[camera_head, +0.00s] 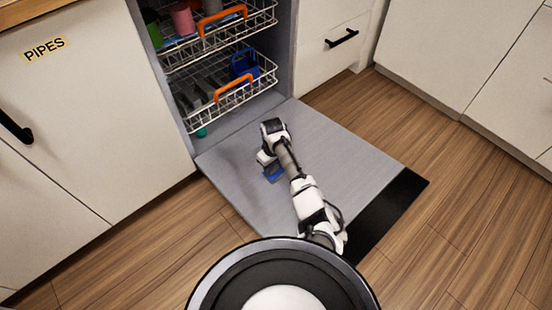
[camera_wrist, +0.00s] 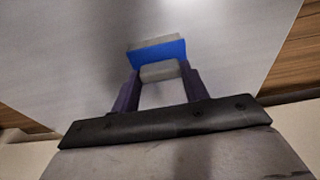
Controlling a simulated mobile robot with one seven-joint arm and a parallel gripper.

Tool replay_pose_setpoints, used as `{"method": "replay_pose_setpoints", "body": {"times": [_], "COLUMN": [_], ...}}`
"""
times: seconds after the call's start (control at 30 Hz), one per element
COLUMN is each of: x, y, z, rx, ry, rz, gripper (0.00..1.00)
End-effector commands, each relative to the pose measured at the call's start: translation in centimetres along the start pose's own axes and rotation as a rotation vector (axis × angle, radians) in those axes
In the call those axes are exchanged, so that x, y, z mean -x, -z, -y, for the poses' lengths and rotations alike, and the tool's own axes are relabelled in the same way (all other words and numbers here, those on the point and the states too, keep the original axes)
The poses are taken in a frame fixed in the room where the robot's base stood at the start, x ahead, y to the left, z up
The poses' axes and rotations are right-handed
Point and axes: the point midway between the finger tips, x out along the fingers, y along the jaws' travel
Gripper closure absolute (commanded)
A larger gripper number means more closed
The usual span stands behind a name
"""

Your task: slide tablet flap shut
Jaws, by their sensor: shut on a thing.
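The tablet flap (camera_head: 273,174) is a small blue piece on the inner face of the lowered dishwasher door (camera_head: 345,165). In the wrist view the flap (camera_wrist: 158,52) shows as a blue block with a grey top and a grey part that sits between my fingers. My gripper (camera_wrist: 160,73) is shut on this grey part, one dark purple finger on each side. In the head view my gripper (camera_head: 266,160) is low over the door, and the wrist partly hides the flap. I cannot tell how far the flap is slid.
Two wire racks with orange handles, the upper (camera_head: 222,35) and the lower (camera_head: 225,90), stand in the dishwasher behind the door and hold dishes. White cabinets flank it, the left one labelled PIPES (camera_head: 45,49). Wooden floor (camera_head: 440,140) is clear at right.

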Motion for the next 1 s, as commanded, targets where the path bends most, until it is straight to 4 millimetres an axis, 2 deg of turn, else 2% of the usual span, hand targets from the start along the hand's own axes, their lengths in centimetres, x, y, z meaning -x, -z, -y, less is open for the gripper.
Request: {"method": "replay_pose_setpoints", "body": {"times": [0.03,0.33,0.37,0.5,0.83,1.0], "x": [0.1,-0.3,-0.3,-0.3,0.0,2.3], "y": [0.4,0.2,0.2,0.1,0.0,0.0], "z": [0.6,0.8,0.9,0.8,0.5,0.5], "rx": [0.009,0.01,0.01,0.009,0.004,0.004], "ry": [0.005,0.01,0.01,0.009,0.006,0.006], "rz": [-0.007,-0.002,-0.001,0.001,0.003,0.001], "gripper": [0.96,0.96,0.53,0.34,0.33,0.33]}}
